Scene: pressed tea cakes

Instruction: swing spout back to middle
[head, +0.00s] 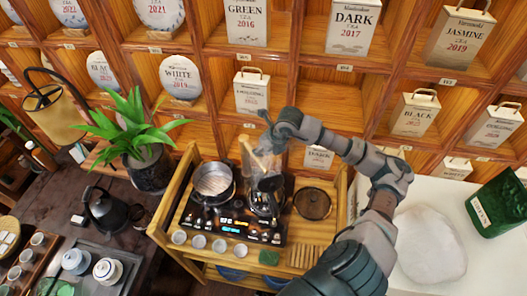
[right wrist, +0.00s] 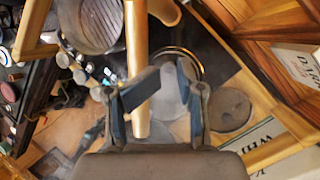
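The spout (head: 247,154) is a pale golden tube above the back of the stove unit in the head view, partly hidden by my right gripper. In the right wrist view it is a long golden tube (right wrist: 137,50) running down the picture, crossed by the left finger. My right gripper (head: 264,132) is beside the spout at the upper end of the cart. In the right wrist view its fingers (right wrist: 168,72) stand apart, with a gap between them. I cannot tell whether a finger touches the tube. My left gripper is not in view.
Below the spout, a steamer pot (head: 213,181) and a glass kettle (head: 266,196) stand on the lit stove unit (head: 229,227). A round dark lid (head: 312,203) lies to their right. A potted plant (head: 150,173) stands left; shelves of tea packages rise behind.

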